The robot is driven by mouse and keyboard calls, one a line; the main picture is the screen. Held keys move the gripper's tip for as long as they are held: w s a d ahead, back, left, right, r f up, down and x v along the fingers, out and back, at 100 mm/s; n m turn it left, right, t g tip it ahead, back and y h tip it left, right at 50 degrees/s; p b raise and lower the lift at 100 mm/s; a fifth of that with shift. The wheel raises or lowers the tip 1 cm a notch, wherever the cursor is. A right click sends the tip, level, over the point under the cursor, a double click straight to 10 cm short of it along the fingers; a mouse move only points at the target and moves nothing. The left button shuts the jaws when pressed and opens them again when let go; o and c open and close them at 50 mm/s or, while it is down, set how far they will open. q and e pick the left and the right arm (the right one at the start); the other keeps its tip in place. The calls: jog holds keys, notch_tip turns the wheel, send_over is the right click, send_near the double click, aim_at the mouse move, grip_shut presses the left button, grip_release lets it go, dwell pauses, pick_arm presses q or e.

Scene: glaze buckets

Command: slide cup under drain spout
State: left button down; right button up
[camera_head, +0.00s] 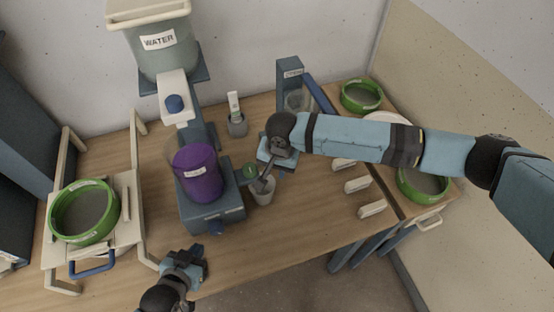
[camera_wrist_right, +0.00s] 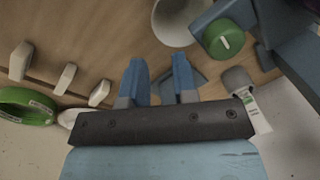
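A pale cup (camera_head: 264,194) stands on the wooden table, right of the blue mixer base, and its rim shows in the right wrist view (camera_wrist_right: 176,24). A green valve knob (camera_head: 250,170) on the base's right side is close by the cup and also shows in the right wrist view (camera_wrist_right: 223,39). The spout outlet is hard to make out. My right gripper (camera_head: 268,174) is above and behind the cup; its blue fingers (camera_wrist_right: 159,80) are apart with nothing between them. My left gripper (camera_head: 203,262) is at the table's front edge, empty, its fingers seemingly apart.
A purple container (camera_head: 198,173) sits on the mixer base (camera_head: 210,207). A water tank (camera_head: 160,45) stands behind it. Green-rimmed sieves (camera_head: 84,212) (camera_head: 361,96) (camera_head: 423,184) are at both sides. Pale blocks (camera_head: 357,184) lie at right. The table front is clear.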

aim_at(272, 186)
jog(key=f, duration=0.6)
jog(key=a+f, duration=0.1)
jog(key=f, duration=0.2)
jog(key=shift+w+f, duration=0.1)
jog(key=shift+f, duration=0.3)
grip_shut()
